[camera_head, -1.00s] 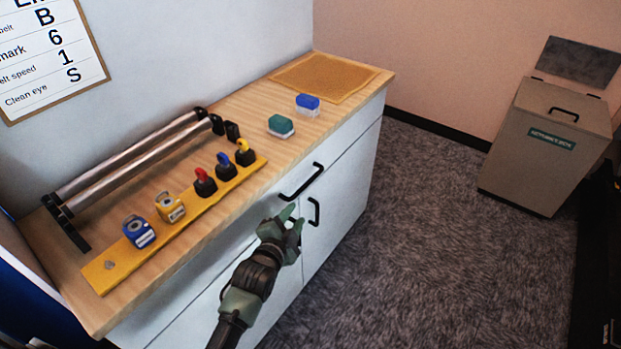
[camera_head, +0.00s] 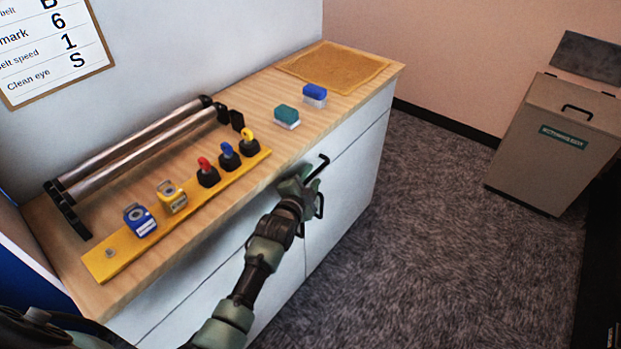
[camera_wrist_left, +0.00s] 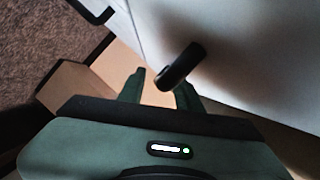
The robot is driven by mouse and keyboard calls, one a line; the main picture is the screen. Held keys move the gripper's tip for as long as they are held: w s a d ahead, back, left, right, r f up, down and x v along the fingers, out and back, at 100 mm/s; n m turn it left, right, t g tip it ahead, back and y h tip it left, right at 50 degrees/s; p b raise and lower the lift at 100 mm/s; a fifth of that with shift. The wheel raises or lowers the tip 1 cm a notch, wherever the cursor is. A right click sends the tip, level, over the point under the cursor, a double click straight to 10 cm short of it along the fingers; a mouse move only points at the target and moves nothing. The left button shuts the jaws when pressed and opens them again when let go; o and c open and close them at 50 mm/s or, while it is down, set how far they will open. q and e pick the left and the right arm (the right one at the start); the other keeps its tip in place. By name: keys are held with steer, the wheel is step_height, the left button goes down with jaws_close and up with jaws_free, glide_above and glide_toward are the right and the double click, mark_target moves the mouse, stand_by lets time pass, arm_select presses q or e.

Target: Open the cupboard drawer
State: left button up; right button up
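The white cupboard (camera_head: 345,185) stands under a wooden worktop, its drawer front (camera_head: 352,140) flush with the cupboard face. The black drawer handle (camera_head: 318,168) is a bar on that front, partly hidden by my left gripper (camera_head: 297,182). In the left wrist view the handle (camera_wrist_left: 181,66) reaches into the gap between the two green fingertips of the left gripper (camera_wrist_left: 160,92). The fingers are apart, and I cannot tell whether they touch the bar. A second black handle (camera_head: 320,205) sits on the door below. My right gripper is not in view.
On the worktop (camera_head: 255,95) are a roller frame (camera_head: 140,146), a yellow strip (camera_head: 110,256) with several coloured pieces, a green block (camera_head: 286,115), a blue block (camera_head: 314,93) and a tan mat (camera_head: 333,67). A lidded bin (camera_head: 550,145) stands right. Carpet before the cupboard is clear.

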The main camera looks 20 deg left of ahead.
arm_select(q)
steer(key=shift+c, duration=0.3)
jaws_close()
stand_by(1.1)
